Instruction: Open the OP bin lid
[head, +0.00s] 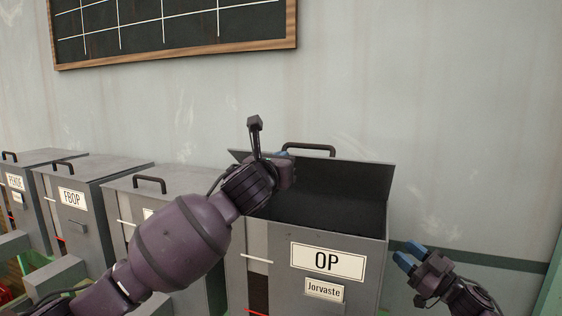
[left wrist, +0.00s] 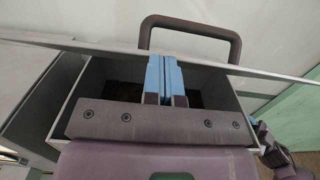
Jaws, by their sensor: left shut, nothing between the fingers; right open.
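The OP bin (head: 375,250) is a grey box with an OP label and a smaller Jorvaste label on its front. Its lid (head: 350,181) is raised and tilted up at the back, and the dark inside shows. The lid's dark handle (head: 310,147) stands above its top edge; the handle also shows in the left wrist view (left wrist: 190,22). My left gripper (head: 286,155) is over the left part of the opening near the lid, its fingers (left wrist: 165,70) shut and empty. I cannot tell whether they touch the lid. My right gripper (head: 409,254) is open and empty, beside the bin's right side.
A closed bin (head: 180,182) stands just left of the OP bin, partly hidden by my left arm. The FBOP bin (head: 90,175) and another bin (head: 30,160) stand further left. A wall with a framed board (head: 170,30) is behind. Space right of the OP bin holds my right arm.

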